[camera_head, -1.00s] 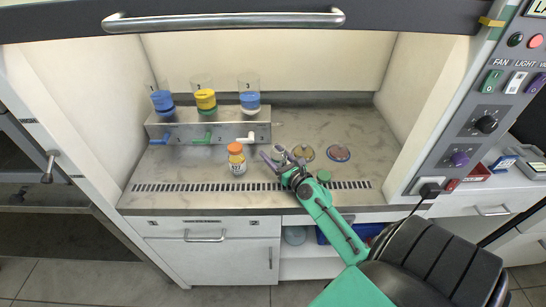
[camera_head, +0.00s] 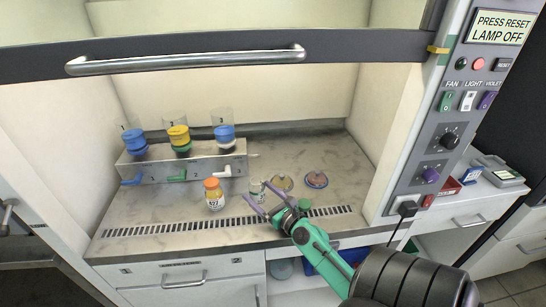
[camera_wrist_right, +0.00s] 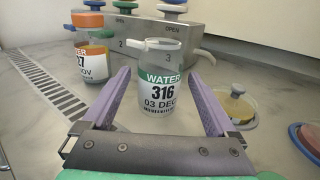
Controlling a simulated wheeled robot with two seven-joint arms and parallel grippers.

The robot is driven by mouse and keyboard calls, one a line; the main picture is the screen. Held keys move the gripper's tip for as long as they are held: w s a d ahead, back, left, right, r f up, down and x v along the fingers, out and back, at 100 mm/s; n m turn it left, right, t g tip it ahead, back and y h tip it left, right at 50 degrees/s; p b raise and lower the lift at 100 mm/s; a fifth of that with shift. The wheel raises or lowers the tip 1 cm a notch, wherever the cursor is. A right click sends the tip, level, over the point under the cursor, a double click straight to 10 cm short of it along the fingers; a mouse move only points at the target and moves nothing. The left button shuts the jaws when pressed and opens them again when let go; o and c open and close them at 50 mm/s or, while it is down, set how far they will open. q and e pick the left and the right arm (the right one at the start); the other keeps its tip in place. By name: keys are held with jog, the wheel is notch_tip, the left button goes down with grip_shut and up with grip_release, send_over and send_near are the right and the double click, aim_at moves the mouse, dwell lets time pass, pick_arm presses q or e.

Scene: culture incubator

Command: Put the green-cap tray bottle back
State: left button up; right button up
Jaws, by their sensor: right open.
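A clear bottle (camera_head: 256,188) stands upright on the hood's worktop; in the wrist view the bottle (camera_wrist_right: 162,85) has a green-banded label reading WATER 316, 03 DEC, and no cap shows on it. A green cap-like disc (camera_head: 304,204) lies on the worktop to the right of my right gripper. My right gripper (camera_head: 257,195) is open, its purple fingers (camera_wrist_right: 160,78) either side of the bottle, with gaps on both sides. How deep the bottle sits between them is hard to tell. My left gripper is out of view.
An orange-capped bottle (camera_head: 213,195) stands to the left. Behind is a metal manifold (camera_head: 200,166) with several coloured-filter cups and levers. Two dishes (camera_head: 316,179) lie to the right. A vent grille (camera_head: 165,228) runs along the front edge. The raised sash (camera_head: 370,46) hangs above.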

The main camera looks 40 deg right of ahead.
aim_at(262, 196)
jog(key=s+b, duration=0.1)
jog(key=s, duration=0.1)
jog(key=s+b, duration=0.1)
jog(key=s, duration=0.1)
jog(key=s+b, duration=0.1)
jog(key=s, duration=0.1)
jog(key=shift+a+f, duration=0.2)
jog(key=shift+f, duration=0.05)
jog(key=shift+s+r, duration=0.2)
jog(key=shift+s, duration=0.35)
jog(key=shift+r, duration=0.1)
jog(key=shift+a, duration=0.1)
